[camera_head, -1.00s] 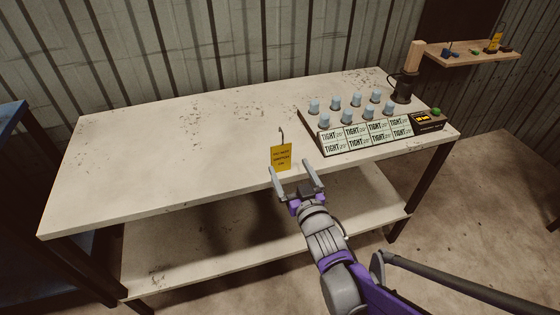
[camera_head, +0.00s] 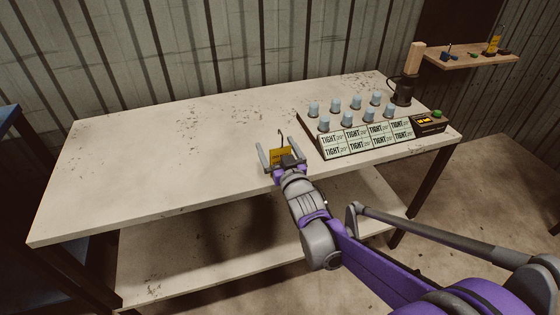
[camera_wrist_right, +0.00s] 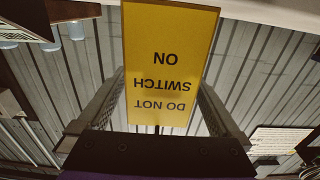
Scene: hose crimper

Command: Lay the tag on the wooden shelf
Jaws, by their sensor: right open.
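The yellow tag (camera_head: 274,155) is upright over the front of the white table, with a dark wire hook above it. In the right wrist view the tag (camera_wrist_right: 170,55) reads "DO NOT SWITCH ON" upside down. My right gripper (camera_head: 277,144) is open, with one finger on each side of the tag and a gap showing on both sides. The gripper hides the tag's lower part in the head view. The wooden shelf (camera_head: 460,63) is on the wall at the upper right. My left gripper is not in view.
A panel of "TIGHT" labels (camera_head: 366,139) with several pale blue pegs stands right of the gripper. A dark mug-like item (camera_head: 402,91) is behind it. The shelf holds small items, including a yellow one (camera_head: 494,44). The table's left (camera_head: 130,165) is clear.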

